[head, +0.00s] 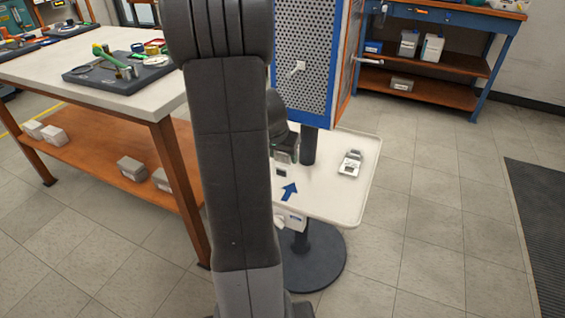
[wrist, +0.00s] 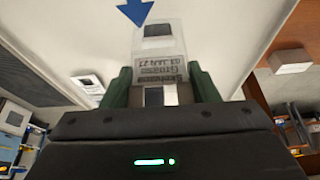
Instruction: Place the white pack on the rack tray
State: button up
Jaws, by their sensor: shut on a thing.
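The white pack (wrist: 160,52) has a dark square near its far end and a printed label. It is held between the green fingers of my gripper (wrist: 158,90) in the wrist view. In the head view my gripper (head: 284,157) is over the rack tray (head: 325,196), left of its middle and partly behind my arm. The pack's dark square (head: 281,173) shows just below the gripper. The tray is white with a blue arrow (head: 289,191) close to the pack. I cannot tell whether the pack touches the tray.
A small grey-white device (head: 350,164) lies on the tray's right side. A dark post (head: 308,147) and a blue-framed perforated panel (head: 303,65) stand at the tray's back. A workbench (head: 110,95) is at left. Bare tray lies between the arrow and the device.

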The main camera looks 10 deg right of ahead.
aim_at(283, 162)
jog(key=shift+f+b, duration=0.7)
jog(key=shift+f, duration=1.05)
jog(key=shift+f, duration=0.2)
jog(key=o, duration=1)
jog(key=shift+r, duration=0.15)
jog(key=shift+r, duration=0.2)
jog(key=p+v, duration=0.3)
jog(key=v, duration=0.8)
jog(key=shift+r, duration=0.35)
jog(key=shift+s+a, duration=0.1)
